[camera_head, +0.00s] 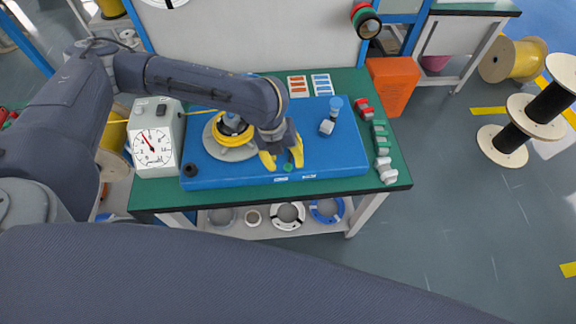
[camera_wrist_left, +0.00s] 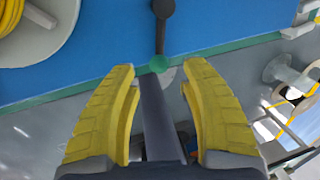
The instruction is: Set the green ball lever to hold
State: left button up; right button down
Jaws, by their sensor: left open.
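The green ball (camera_head: 288,168) sits at the front edge of the blue machine base. It also shows in the left wrist view (camera_wrist_left: 159,64), at the end of a dark lever arm (camera_wrist_left: 161,32) that runs from a black pivot. My left gripper (camera_head: 283,163) is open, with its yellow fingers at the ball. In the left wrist view the ball lies between the two fingertips (camera_wrist_left: 160,68), with a gap on each side. Two small white labels (camera_head: 281,179) (camera_head: 308,177) are on the base's front edge, too small to read. My right gripper is not in view.
The blue base (camera_head: 340,158) stands on a green-topped bench (camera_head: 240,191). A dial gauge box (camera_head: 154,150) is at its left, and a spool with yellow cable (camera_head: 232,130) is behind the gripper. Red, green and grey pieces (camera_head: 381,140) line the right side. An orange bin (camera_head: 393,85) stands beyond.

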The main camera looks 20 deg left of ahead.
aim_at(287, 166)
pick_arm(q)
jog(key=shift+w+d+f, duration=0.1)
jog(key=shift+d+f, duration=0.1)
jog(key=shift+f, duration=0.8)
jog(key=shift+d+f, duration=0.15)
jog(key=shift+f, duration=0.8)
grip_shut()
